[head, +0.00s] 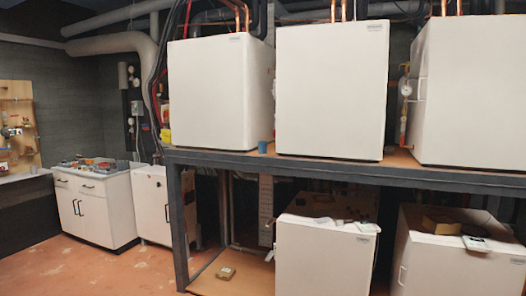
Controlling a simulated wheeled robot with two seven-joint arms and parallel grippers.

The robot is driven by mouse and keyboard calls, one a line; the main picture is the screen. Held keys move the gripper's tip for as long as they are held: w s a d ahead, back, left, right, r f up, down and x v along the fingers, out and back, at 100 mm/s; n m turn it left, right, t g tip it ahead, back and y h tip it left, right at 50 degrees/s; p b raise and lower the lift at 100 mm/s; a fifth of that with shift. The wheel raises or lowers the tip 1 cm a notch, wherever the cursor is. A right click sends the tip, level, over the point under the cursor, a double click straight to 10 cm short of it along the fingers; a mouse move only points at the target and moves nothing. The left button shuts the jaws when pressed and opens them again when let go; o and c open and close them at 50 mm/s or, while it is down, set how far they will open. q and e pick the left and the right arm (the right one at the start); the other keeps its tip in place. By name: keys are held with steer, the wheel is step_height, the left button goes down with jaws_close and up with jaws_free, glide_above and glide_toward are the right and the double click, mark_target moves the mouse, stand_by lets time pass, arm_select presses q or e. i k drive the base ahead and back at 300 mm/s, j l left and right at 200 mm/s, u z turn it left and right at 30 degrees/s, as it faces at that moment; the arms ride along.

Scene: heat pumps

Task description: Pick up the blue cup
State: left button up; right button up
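A small blue cup (262,147) stands on the upper shelf of the rack (230,159). It sits near the shelf's front edge, in the narrow gap between two white heat pump units. Neither of my grippers shows in the head view.
White units (220,92), (331,88) and (471,92) stand on the upper shelf. Two more white units (325,262) stand below, with papers on top. A small box (226,273) lies on the lower level. White cabinets (106,211) stand at the left. The floor (100,273) in front of them is clear.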

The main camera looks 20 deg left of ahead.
mark_target(262, 146)
steer(key=i+j+z, duration=0.1)
steer(key=j, duration=0.3)
steer(key=i+j+z, duration=0.15)
steer(key=j, duration=0.2)
steer(key=i+j+z, duration=0.1)
steer(key=j, duration=0.3)
steer(key=i, duration=0.1)
